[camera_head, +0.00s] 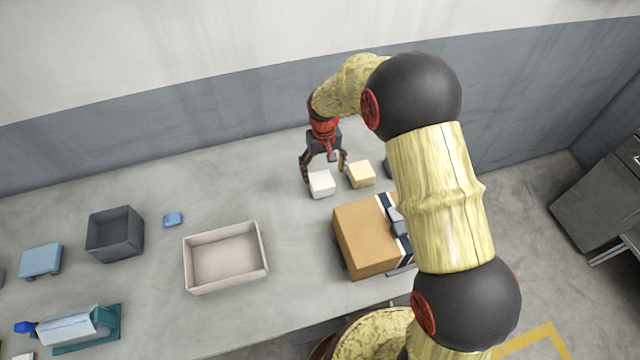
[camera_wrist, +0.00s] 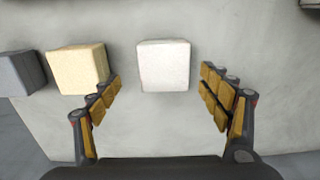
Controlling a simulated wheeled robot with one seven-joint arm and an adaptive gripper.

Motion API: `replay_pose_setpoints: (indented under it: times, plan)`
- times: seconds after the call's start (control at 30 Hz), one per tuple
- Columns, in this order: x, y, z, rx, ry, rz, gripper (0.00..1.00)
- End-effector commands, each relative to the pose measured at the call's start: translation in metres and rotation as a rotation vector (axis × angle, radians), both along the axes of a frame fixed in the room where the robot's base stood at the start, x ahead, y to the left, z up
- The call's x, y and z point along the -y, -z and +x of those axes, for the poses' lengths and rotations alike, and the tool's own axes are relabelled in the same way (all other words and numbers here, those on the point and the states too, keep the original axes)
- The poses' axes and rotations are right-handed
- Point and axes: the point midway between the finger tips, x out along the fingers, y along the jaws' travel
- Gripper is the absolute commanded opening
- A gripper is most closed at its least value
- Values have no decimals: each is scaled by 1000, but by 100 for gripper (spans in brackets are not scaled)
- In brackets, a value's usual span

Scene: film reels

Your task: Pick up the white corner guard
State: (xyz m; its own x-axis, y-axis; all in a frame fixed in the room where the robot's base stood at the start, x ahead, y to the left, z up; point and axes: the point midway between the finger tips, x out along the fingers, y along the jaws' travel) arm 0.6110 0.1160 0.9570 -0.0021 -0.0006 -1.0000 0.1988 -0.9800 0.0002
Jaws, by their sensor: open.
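The white corner guard (camera_head: 321,184) looks like a small white block on the grey table, just below my gripper in the head view. In the wrist view the white corner guard (camera_wrist: 163,65) lies ahead of and between the two fingers, a little left of the middle of the gap. My gripper (camera_head: 325,166) is open and empty. In the wrist view its padded fingers (camera_wrist: 162,92) stand wide apart, and neither appears to touch the white block.
A cream-yellow block (camera_head: 361,174) sits close to the right of the white one, near a finger. A dark grey block (camera_wrist: 22,73) stands beyond it. A cardboard box (camera_head: 365,241) stands in front. An empty beige tray (camera_head: 225,257) and grey bin (camera_head: 114,234) stand left.

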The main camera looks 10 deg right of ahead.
Motion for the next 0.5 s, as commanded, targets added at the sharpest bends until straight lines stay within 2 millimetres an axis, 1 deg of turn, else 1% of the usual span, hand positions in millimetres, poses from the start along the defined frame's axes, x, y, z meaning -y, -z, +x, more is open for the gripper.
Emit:
replay_pose_setpoints:
  times: [0.07, 0.23, 0.3, 0.4, 0.5]
  plan:
    - [-2, 7, 1, -1, 0, 0, 78]
    - [-9, 31, 5, -1, 0, 0, 78]
    - [-8, 41, 4, -2, 0, 0, 78]
    - [-8, 48, 5, 1, 0, 0, 78]
    - [-8, 48, 5, 2, 0, 0, 78]
